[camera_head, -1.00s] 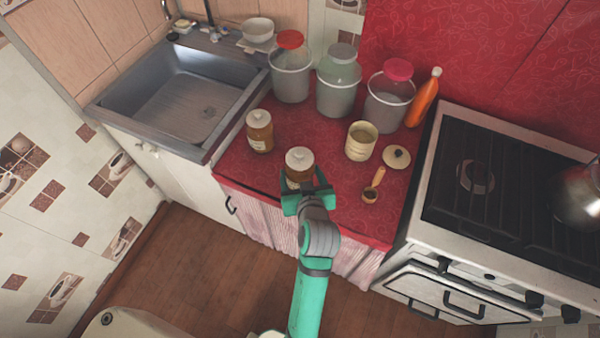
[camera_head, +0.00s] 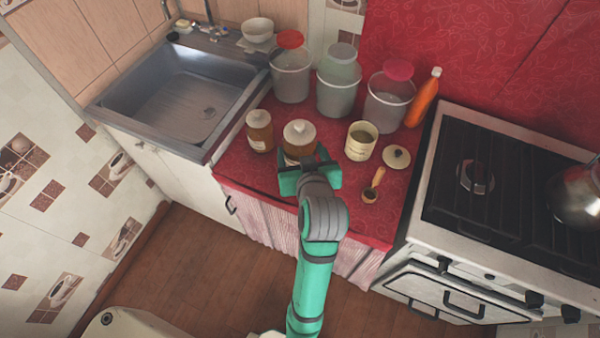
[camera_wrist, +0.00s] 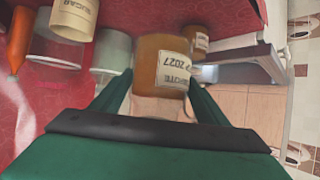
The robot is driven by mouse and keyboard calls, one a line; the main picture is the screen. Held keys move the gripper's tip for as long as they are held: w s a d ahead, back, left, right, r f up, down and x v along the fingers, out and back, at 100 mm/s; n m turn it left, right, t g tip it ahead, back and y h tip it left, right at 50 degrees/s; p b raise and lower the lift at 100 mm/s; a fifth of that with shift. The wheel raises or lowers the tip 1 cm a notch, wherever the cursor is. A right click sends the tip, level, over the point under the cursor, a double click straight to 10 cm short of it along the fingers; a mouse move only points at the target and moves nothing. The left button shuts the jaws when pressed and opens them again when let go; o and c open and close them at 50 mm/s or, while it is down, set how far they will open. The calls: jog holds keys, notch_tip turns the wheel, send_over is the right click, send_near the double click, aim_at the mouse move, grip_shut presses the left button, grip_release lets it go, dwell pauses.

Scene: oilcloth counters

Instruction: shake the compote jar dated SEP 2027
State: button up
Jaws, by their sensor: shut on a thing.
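The compote jar in my grip (camera_head: 298,147) holds amber contents and has a pale lid. In the wrist view its white label, upside down, reads "2027" with part of a word like COMPOTE; the jar (camera_wrist: 160,62) is between my fingers. My gripper (camera_head: 310,172) is shut on it from the front side. The jar looks raised off the red counter, though its base is hidden behind my gripper. A second, similar amber jar (camera_head: 259,130) stands to its left near the sink. It also shows in the wrist view (camera_wrist: 201,42), its label too small to read.
A cream canister (camera_head: 361,142), a loose lid (camera_head: 396,158) and a wooden scoop (camera_head: 373,187) are close on the right. Several lidded containers, including a grey one (camera_head: 338,95), and an orange bottle (camera_head: 423,100) stand behind. The sink (camera_head: 185,100) is left, the stove (camera_head: 470,190) right.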

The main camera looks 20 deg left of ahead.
notch_tip(320, 180, down, 11)
jog(key=shift+r, duration=0.1)
dwell(0.5)
notch_tip(320, 180, up, 11)
dwell(0.3)
notch_tip(320, 180, down, 11)
jog(key=shift+f, duration=0.1)
dwell(0.4)
